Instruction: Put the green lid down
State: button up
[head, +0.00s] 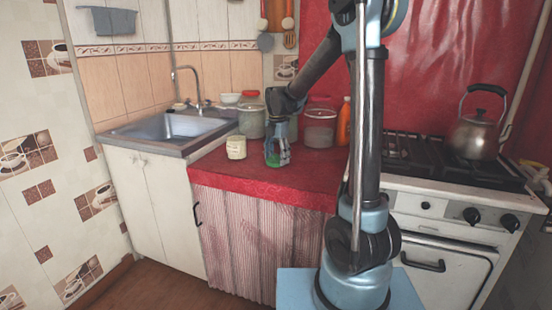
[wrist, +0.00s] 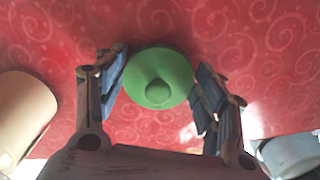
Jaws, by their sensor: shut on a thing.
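In the head view my gripper (head: 273,158) points down low over the red oilcloth counter (head: 290,190), and a bit of the green lid (head: 273,160) shows between the fingers. I cannot tell whether the lid touches the cloth.
A cream jar (head: 236,147) stands just left of my gripper. A clear canister with a red lid (head: 320,125), an orange bottle (head: 344,122) and a glass jar (head: 251,121) stand behind. The sink (head: 182,126) is left, the stove with a kettle (head: 474,135) right. The counter's front is clear.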

jog(key=o, duration=0.8)
notch_tip(320, 180, up, 12)
dwell(0.5)
jog(key=shift+s, duration=0.1)
